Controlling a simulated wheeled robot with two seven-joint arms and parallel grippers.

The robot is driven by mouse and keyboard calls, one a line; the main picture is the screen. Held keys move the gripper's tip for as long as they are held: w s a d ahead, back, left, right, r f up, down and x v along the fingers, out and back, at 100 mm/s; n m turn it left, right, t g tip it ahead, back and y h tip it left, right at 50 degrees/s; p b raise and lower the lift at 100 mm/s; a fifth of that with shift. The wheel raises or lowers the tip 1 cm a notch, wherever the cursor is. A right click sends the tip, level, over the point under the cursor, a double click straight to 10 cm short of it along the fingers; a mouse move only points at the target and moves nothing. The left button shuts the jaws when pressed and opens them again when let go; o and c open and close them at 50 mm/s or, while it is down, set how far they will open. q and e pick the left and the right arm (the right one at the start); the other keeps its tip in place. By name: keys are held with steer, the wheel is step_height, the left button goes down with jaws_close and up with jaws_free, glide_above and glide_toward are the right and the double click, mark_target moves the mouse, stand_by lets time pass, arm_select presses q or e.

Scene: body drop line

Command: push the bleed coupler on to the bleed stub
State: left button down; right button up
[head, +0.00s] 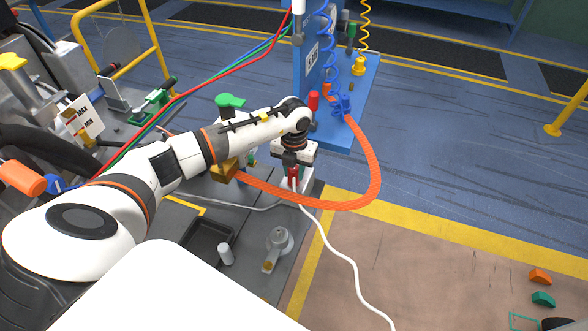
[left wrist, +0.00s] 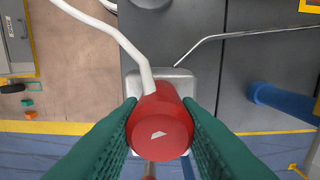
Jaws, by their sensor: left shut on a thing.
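My left gripper (head: 292,168) points down over the front edge of the grey deck, shut on the red bleed coupler (head: 294,176). In the left wrist view the coupler (left wrist: 160,132) is a red cylinder with a white mark, between the two green finger pads (left wrist: 160,112). A white hose (left wrist: 134,48) runs from it; in the head view the hose (head: 345,258) trails down to the floor. A pale, rounded block (left wrist: 178,82) lies beneath the coupler. I cannot make out the bleed stub, and whether the coupler touches anything below is hidden. My right gripper is not in view.
An orange hose (head: 372,165) loops from the blue post (head: 310,60) to a brass-coloured block (head: 224,172) beside my left arm. A grey round fitting (head: 279,240) and a small cylinder (head: 226,254) stand on the deck (head: 250,275). The floor to the right is mostly clear.

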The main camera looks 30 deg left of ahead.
arm_select(q)
steer(key=shift+f, duration=0.15)
steer(key=c, duration=1.3)
jaws_free()
steer(key=o, duration=0.3)
step_height(320, 180, up, 12)
steer(key=b, duration=0.2)
steer(key=shift+b, duration=0.4)
